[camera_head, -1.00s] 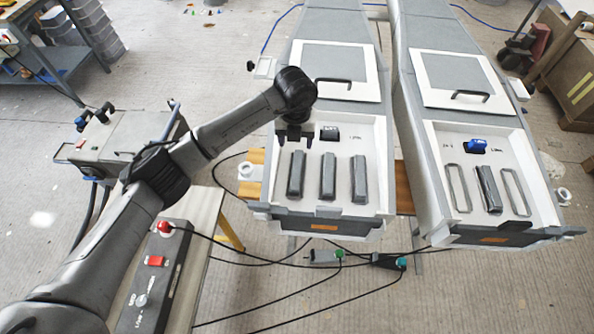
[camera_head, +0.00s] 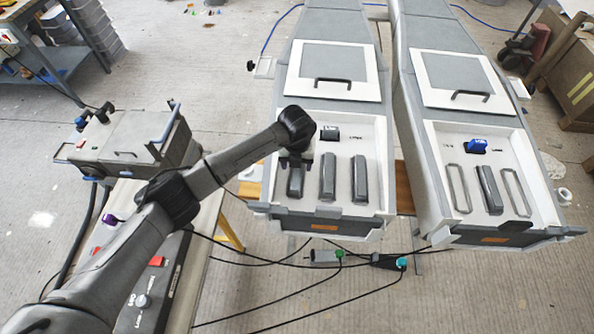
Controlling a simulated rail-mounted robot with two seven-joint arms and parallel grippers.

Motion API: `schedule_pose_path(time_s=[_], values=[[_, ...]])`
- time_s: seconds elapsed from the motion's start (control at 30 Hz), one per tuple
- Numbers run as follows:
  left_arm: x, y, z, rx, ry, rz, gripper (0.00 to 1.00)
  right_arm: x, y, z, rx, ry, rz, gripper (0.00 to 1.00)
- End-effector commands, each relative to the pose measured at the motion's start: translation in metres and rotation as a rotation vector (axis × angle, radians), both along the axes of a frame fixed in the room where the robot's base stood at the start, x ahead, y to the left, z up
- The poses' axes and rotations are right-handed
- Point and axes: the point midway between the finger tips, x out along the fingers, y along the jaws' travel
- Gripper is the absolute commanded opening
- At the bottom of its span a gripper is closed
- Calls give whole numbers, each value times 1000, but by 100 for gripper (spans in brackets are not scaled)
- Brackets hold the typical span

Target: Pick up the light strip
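Three dark grey strips lie side by side in the white tray of the left mould: a left strip (camera_head: 295,187), a middle strip (camera_head: 328,178) and a right strip (camera_head: 360,180). A similar strip (camera_head: 489,190) lies in the right mould between two empty outlined slots. None is visibly marked as the light strip. My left gripper (camera_head: 296,166) points down at the far end of the left strip and covers that end. Whether its fingers are closed on the strip cannot be told. My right gripper is out of view.
The left mould (camera_head: 360,28) and right mould (camera_head: 437,30) each have a handled lid panel behind the tray. A dark control box (camera_head: 165,285) stands at lower left, partly behind my arm. Cables run over the floor. A grey case (camera_head: 120,138) stands at left.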

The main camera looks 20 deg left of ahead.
Motion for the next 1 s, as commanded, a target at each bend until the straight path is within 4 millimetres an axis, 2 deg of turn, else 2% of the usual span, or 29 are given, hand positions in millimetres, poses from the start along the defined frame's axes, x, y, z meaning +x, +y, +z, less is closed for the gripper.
schedule_pose_path(time_s=[0.03, 0.17, 0.4, 1.0], values=[[-1, -1, -8, -1, 4, 1, 62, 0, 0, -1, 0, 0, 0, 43], [0, -1, -21, 0, 1, 0, 62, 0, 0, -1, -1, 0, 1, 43], [0, -1, -23, 0, 0, -1, 62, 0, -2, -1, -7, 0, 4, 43], [0, 0, -23, 0, 0, -1, 6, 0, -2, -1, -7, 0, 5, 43]])
